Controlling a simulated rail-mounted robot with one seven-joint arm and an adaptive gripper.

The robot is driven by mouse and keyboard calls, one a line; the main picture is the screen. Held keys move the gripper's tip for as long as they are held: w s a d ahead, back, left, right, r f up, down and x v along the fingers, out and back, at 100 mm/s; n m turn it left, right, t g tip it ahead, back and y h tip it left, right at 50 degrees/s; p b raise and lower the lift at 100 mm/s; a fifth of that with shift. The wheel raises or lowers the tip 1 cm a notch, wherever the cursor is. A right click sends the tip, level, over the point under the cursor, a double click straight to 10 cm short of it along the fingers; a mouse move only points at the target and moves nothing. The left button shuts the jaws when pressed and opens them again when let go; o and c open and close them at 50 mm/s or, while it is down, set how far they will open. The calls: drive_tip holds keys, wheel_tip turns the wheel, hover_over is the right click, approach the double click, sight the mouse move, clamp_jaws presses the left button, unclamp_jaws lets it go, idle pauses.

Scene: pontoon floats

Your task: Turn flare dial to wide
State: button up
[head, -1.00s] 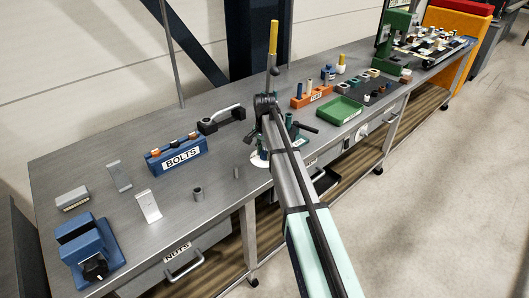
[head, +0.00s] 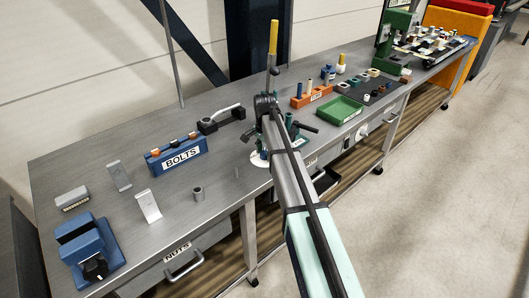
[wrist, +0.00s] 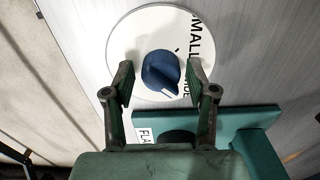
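The flare dial is a blue round knob (wrist: 161,70) on a white disc (wrist: 125,45) in the wrist view. The disc carries partly hidden lettering reading "MALL" at the upper right and what looks like the end of "WIDE" at the lower right. A white pointer mark on the knob faces lower right, toward that lower lettering. My gripper (wrist: 160,80) is open, with one finger on each side of the knob and visible gaps to it. In the head view the disc's edge (head: 257,161) shows beside my arm, which hides the knob and most of my gripper.
A teal part (wrist: 245,120) lies close by the disc, with a partly hidden label beside it.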

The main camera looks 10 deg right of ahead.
sight(265, 150)
drive_tip(key=shift+r, duration=0.15)
wheel_tip(265, 150, up, 12)
idle(0.7)
